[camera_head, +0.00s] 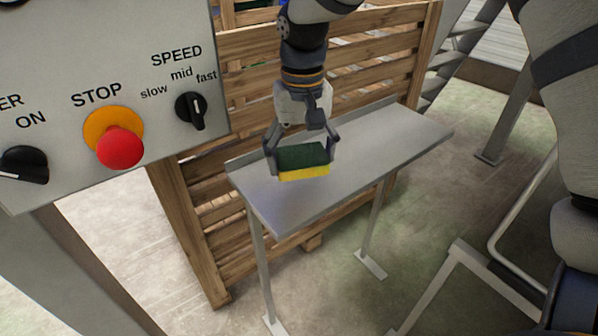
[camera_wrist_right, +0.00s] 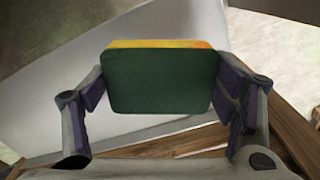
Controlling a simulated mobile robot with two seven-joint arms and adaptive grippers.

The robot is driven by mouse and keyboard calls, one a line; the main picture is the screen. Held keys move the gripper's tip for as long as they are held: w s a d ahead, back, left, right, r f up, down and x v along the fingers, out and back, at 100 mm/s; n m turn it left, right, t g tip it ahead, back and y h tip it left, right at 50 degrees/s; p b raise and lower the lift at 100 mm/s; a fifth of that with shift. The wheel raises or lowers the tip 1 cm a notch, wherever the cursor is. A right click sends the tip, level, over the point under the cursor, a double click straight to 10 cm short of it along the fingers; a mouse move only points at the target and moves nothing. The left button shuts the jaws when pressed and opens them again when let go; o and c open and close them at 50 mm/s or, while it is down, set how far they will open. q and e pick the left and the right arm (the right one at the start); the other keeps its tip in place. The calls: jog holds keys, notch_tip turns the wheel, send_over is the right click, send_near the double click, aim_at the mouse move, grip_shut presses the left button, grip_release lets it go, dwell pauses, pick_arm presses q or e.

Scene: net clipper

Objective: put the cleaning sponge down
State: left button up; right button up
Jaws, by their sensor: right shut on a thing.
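The cleaning sponge (camera_head: 303,161) is green with a yellow layer. My right gripper (camera_head: 302,158) is shut on it, with one finger at each end. In the head view the sponge appears over the left part of a grey metal table (camera_head: 400,137), green side up and yellow edge towards the camera. I cannot tell whether it touches the tabletop. In the right wrist view the sponge (camera_wrist_right: 160,82) sits between the two fingers, its green face towards the camera and its yellow edge at the top. My left gripper is not in view.
A control panel (camera_head: 60,75) with a red stop button (camera_head: 120,147) and black knobs stands at the left. A wooden slatted crate (camera_head: 365,45) stands behind the table. The table's right part is bare. Metal framing (camera_head: 455,285) stands at the lower right.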

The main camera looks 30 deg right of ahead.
aim_at(301, 150)
jog(key=f, duration=0.1)
jog(key=w+f, duration=0.1)
jog(key=f, duration=0.1)
jog(key=shift+w+d, duration=0.25)
jog(key=shift+d, duration=0.15)
jog(key=shift+w+d+f+b, duration=0.15)
jog(key=shift+w+f, duration=0.05)
jog(key=shift+f, duration=0.75)
jog(key=shift+w+d+f+b, duration=0.1)
jog(key=shift+w+f+b, duration=0.05)
jog(key=shift+f, duration=0.8)
jog(key=o, duration=0.8)
notch_tip(301, 150, up, 12)
jog(key=shift+r+p, duration=0.15)
jog(key=shift+p, duration=0.15)
